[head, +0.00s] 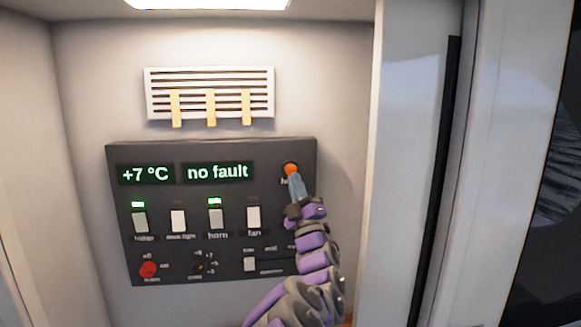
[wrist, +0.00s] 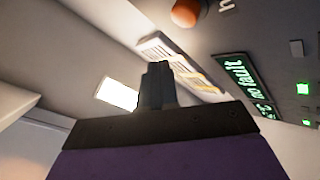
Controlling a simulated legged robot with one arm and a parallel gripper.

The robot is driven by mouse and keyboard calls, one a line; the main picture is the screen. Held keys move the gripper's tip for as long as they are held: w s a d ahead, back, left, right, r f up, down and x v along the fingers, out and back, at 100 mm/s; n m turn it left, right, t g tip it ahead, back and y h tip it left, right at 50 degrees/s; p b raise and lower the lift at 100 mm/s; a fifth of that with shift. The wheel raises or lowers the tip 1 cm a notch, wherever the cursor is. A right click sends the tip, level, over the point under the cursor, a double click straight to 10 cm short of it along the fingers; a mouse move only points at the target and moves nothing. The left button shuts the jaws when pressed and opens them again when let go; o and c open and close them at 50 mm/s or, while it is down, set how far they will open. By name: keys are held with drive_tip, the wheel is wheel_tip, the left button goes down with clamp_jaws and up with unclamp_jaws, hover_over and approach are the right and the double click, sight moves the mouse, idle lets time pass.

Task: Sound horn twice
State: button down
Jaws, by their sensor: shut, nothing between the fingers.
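The dark control panel (head: 180,240) is on the back wall. An orange round button (head: 291,169) sits at its upper right, with a label below it that starts with "h" and is partly hidden by my gripper. The button also shows at the top of the wrist view (wrist: 186,13). My gripper (head: 293,177) is shut and empty, its tips just below or at the button; I cannot tell whether they touch it. A switch labelled "horn" (head: 216,218) has a lit green lamp above it.
Displays read "+7 °C" (head: 146,173) and "no fault" (head: 218,171). Other switches, a red main knob (head: 148,269) and a slider (head: 250,264) share the panel. A vent (head: 209,92) with yellow strips is above. A door frame (head: 415,160) stands at right.

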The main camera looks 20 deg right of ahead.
sight(289, 165)
drive_tip(key=w, duration=0.2)
drive_tip(key=w+d+p, duration=0.1)
drive_tip(key=w, duration=0.1)
drive_tip(key=shift+d, duration=0.15)
drive_tip(key=shift+w, duration=0.15)
idle(1.9)
drive_tip(key=shift+w+d, duration=0.1)
drive_tip(key=shift+w, duration=0.15)
drive_tip(key=shift+w+d+r, duration=0.1)
drive_tip(key=shift+w+d, duration=0.1)
drive_tip(key=shift+w, duration=0.5)
idle(1.0)
idle(0.4)
drive_tip(key=shift+s+a, duration=0.1)
drive_tip(key=shift+s, duration=0.25)
drive_tip(key=shift+s+a+b, duration=0.25)
drive_tip(key=shift+s+b, duration=0.2)
drive_tip(key=shift+s, duration=0.35)
